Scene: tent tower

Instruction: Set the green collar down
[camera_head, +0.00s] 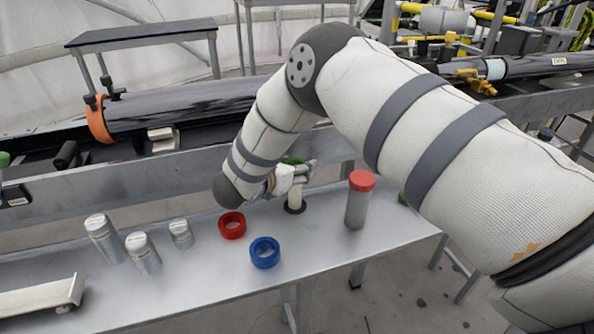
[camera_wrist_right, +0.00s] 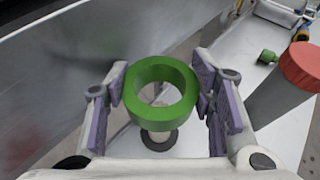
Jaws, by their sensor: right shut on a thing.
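The green collar (camera_wrist_right: 160,114) is held between the two pads of my right gripper (camera_wrist_right: 160,88), which is shut on it. In the head view, a green edge of the collar (camera_head: 293,160) shows at my right gripper (camera_head: 290,174), above a pale upright post (camera_head: 295,197) with a dark round base. In the wrist view, the dark base ring (camera_wrist_right: 158,147) shows below the collar. I cannot tell whether the post's top is inside the collar's hole. My left gripper is not in view.
A red collar (camera_head: 232,232) and a blue collar (camera_head: 264,262) lie on the grey bench (camera_head: 200,290). A red-capped cylinder (camera_head: 357,208) stands to the right of the post. Several silver canisters (camera_head: 143,258) stand at the left. The bench's front middle is clear.

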